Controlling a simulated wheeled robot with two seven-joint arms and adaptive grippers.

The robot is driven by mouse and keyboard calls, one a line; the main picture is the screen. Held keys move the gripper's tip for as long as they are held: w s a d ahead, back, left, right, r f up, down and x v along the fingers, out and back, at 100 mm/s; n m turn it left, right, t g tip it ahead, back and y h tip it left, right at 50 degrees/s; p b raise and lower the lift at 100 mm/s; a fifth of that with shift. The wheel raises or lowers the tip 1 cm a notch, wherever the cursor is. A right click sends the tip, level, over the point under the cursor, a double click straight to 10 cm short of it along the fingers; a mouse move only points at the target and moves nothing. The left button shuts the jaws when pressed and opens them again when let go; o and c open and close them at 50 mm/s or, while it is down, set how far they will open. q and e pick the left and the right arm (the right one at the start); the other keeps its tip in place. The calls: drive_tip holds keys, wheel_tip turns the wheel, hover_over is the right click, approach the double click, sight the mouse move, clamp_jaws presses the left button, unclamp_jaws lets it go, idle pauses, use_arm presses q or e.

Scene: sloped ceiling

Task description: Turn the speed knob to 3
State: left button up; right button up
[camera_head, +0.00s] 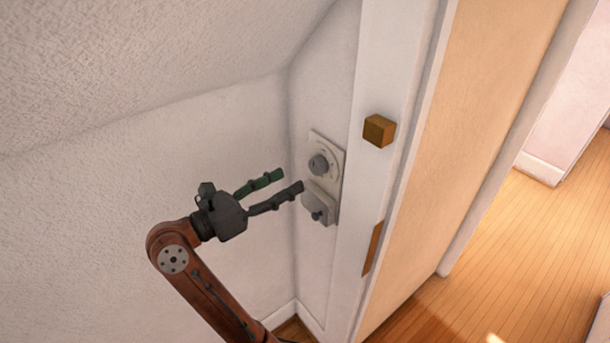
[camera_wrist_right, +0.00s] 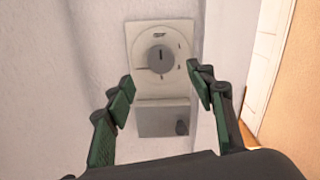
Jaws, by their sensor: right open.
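The speed knob (camera_head: 318,165) is a round grey dial on a pale plate (camera_head: 330,147) on the narrow wall beside the white door frame. In the right wrist view the knob (camera_wrist_right: 160,58) shows a dark pointer line near its top, with small marks around it too blurred to read. My right gripper (camera_head: 284,181) is open and empty, a little in front of and below the knob, apart from it. In the right wrist view its two fingertips (camera_wrist_right: 161,82) stand to either side of and below the knob. My left gripper is not in view.
Below the plate is a grey box (camera_head: 318,200) with a small dark knob (camera_head: 317,215). A wooden block (camera_head: 379,131) sticks out from the white door frame (camera_head: 372,75) to the right. The textured wall and sloped ceiling lie close on the left.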

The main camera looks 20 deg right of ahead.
sight(313, 168)
drive_tip(key=x, duration=0.7)
drive_tip(key=shift+d+f, duration=0.1)
drive_tip(key=shift+d, duration=0.1)
drive_tip(key=shift+c, duration=0.3)
drive_tip(key=c, duration=1.1)
